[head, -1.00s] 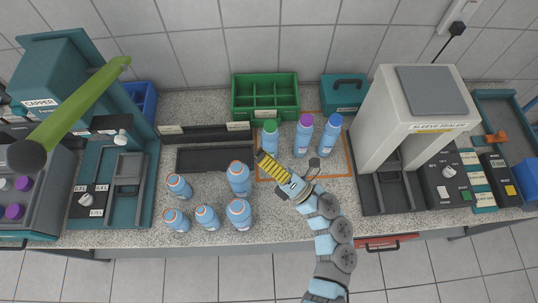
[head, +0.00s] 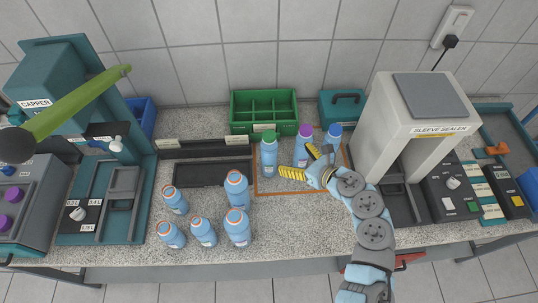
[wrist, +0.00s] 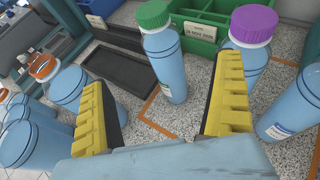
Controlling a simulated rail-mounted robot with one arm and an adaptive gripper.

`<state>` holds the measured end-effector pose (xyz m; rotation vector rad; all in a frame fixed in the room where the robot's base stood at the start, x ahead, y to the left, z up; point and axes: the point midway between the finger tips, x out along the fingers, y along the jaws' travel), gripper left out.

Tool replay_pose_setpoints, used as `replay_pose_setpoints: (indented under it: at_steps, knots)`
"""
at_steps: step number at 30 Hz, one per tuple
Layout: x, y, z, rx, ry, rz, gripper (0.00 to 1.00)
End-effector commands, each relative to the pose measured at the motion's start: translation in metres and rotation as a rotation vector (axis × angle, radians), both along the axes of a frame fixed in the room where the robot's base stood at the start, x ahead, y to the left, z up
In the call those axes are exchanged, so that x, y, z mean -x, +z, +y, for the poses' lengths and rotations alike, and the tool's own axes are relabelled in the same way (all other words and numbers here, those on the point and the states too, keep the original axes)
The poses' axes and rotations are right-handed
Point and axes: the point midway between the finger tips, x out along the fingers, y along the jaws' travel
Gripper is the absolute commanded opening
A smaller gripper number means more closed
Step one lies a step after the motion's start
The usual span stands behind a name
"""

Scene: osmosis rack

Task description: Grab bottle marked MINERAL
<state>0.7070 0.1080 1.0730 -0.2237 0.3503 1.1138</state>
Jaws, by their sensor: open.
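A green-capped blue bottle (head: 269,158) stands upright at the left of the orange-outlined area. A purple-capped bottle (head: 302,146) stands right of it, partly hidden by my gripper, and a blue-capped bottle (head: 332,137) stands farther right. My gripper (head: 294,160) is open and empty, its yellow fingers low in front of the purple-capped bottle. In the wrist view, the green-capped bottle (wrist: 163,60) shows between the fingers, beyond their tips. The purple-capped bottle (wrist: 247,45) is behind the right finger.
Several blue bottles with orange necks (head: 237,190) stand at the left. A green divided bin (head: 264,127) and a teal box (head: 341,106) stand behind. The sleeve sealer (head: 440,125) is at the right, the capper (head: 65,90) at the left. The front middle counter is clear.

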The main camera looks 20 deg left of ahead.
Motion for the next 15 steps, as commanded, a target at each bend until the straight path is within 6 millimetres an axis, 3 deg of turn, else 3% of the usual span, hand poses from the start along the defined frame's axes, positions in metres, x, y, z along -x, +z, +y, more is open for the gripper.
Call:
replay_pose_setpoints:
  at_steps: [9,15]
  knots:
    - [-0.022,-0.019,0.048,-0.005,-0.002,0.002,0.97]
    - [-0.03,-0.027,0.062,-0.003,-0.002,0.0,0.97]
